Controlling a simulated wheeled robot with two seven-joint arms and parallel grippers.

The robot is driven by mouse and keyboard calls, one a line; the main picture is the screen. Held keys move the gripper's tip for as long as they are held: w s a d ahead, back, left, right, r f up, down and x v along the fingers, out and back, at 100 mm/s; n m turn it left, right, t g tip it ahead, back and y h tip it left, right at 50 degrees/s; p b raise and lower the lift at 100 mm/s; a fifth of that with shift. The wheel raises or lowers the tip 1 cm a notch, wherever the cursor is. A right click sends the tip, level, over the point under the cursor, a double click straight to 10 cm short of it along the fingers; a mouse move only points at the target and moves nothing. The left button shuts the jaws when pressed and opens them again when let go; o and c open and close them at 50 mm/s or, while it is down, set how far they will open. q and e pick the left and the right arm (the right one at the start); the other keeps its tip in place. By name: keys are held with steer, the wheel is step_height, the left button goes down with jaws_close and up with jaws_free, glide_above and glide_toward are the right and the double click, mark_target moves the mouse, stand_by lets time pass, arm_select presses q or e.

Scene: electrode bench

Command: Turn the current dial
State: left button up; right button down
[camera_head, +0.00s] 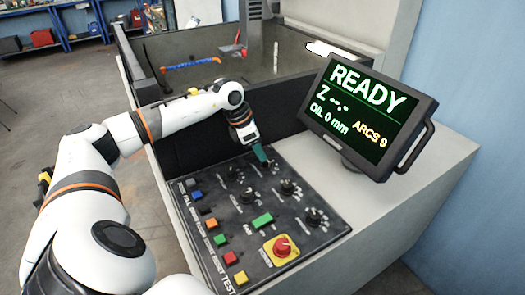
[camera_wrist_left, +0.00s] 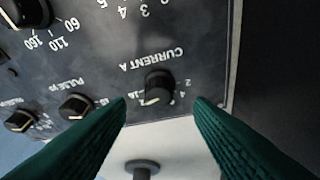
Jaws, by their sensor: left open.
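The current dial (camera_wrist_left: 158,87), a small black knob with a pale pointer mark, sits under the label "CURRENT A" on the dark control panel (camera_wrist_left: 200,30), which looks upside down in the left wrist view. My left gripper (camera_wrist_left: 160,104) is open, with one green ribbed finger on each side of the dial in that view. I cannot tell whether either finger touches it. In the head view my left gripper (camera_head: 260,153) is over the far corner of the panel (camera_head: 215,205), and its fingers hide the current dial there. My right gripper is out of view.
Other knobs (camera_head: 287,187) sit close by on the panel, including the pulse dial (camera_wrist_left: 75,107). A red emergency button (camera_head: 281,247) and coloured buttons are nearer. A screen (camera_head: 365,115) reading "READY" stands right of the gripper. The dark tank wall (camera_head: 290,130) rises behind the gripper.

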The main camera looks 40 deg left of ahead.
arm_select(q)
steer(key=b+v, duration=0.1)
steer(key=v, duration=0.7)
